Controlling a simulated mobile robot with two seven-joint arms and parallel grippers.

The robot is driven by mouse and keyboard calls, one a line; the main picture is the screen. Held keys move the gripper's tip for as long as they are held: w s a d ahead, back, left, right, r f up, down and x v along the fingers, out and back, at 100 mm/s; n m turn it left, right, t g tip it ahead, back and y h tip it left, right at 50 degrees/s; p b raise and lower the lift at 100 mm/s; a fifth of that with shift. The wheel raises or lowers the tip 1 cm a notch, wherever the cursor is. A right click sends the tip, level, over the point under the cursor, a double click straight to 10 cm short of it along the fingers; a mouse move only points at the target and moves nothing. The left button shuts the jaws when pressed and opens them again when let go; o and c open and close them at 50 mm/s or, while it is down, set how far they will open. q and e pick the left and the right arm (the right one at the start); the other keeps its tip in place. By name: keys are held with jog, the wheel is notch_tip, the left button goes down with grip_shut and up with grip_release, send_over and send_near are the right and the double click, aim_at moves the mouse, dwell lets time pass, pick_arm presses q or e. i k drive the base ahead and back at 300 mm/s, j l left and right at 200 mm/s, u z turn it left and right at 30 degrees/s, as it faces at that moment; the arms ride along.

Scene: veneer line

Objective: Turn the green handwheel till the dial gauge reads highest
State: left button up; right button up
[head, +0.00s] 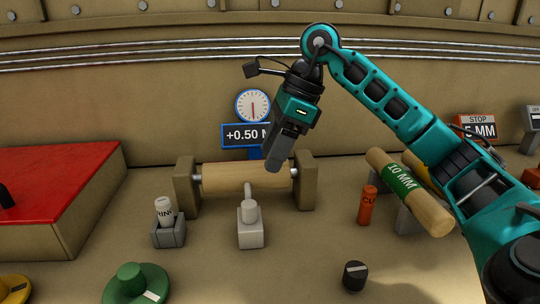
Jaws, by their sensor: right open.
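The green handwheel (122,297) lies at the bottom left, with a raised green hub and a pale mark on its front right rim; its lower edge is cut off by the frame. The round dial gauge (243,106) stands at the back, blue-rimmed with a white face and a red needle standing about vertical. My right gripper (277,164) points down in front of the gauge stand, above the roller's right end, open and empty, well away from the handwheel. My left gripper is out of view.
A wooden roller (230,177) sits between two brown blocks. In front are a grey post (250,230) and a white cylinder (164,208) in a holder.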

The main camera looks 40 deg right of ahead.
aim_at(134, 282)
jog(key=k, duration=1)
